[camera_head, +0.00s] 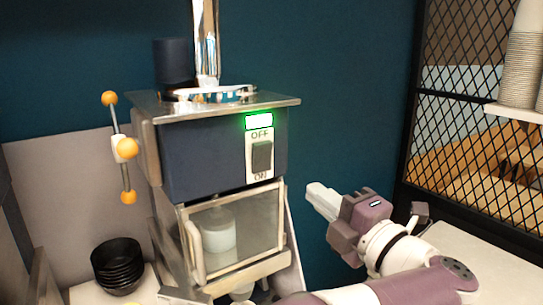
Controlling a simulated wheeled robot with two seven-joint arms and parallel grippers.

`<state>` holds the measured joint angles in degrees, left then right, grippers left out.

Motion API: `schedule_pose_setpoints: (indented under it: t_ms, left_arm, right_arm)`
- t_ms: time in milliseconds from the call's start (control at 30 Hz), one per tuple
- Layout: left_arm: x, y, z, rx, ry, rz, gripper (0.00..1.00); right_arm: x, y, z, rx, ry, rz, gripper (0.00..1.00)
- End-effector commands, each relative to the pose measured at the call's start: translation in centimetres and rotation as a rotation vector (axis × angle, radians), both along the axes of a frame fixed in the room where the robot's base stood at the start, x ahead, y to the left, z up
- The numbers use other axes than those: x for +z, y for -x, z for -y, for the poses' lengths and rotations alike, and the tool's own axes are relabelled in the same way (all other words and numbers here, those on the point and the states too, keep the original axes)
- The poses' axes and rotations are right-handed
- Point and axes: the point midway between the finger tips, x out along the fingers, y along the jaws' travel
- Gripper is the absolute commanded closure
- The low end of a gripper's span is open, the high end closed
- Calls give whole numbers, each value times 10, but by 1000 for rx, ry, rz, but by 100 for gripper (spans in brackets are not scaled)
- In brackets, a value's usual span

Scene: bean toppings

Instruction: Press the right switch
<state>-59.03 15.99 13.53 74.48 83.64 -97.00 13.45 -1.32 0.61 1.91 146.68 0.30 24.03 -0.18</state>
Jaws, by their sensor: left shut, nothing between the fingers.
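A dark rocker switch (262,157) sits in a white plate on the right part of the dark blue machine's front (205,155). The plate reads OFF above the rocker and ON below it. A green lamp (259,121) glows just above the plate. My left gripper (318,198) is shut and empty. It is to the right of the machine and lower than the switch, its pale fingers pointing up and left, apart from the switch. My right gripper is not in view.
Below the switch is a glass-doored compartment (240,228) holding a white container. A three-ball yellow handle (126,149) stands out at the machine's left. Black stacked bowls (117,265) sit lower left. A black mesh rack (470,110) with cups (522,70) is at right.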

Motion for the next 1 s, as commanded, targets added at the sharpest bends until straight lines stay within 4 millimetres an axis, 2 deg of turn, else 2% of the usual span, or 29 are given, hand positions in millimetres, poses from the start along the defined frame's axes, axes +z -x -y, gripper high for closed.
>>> schedule_pose_setpoints:
  t_ms: [233, 367, 800, 1000]
  left_arm:
    - [1, -2, -1, -1, -3, 0, 100]
    - [5, -11, -8, 1, -5, 0, 100]
    - [21, -84, -62, 2, -6, -1, 100]
    - [23, -106, -78, -1, -6, -1, 100]
  right_arm:
    - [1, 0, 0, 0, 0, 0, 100]
    - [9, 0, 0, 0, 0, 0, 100]
    - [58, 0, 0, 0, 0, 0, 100]
    - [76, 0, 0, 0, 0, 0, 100]
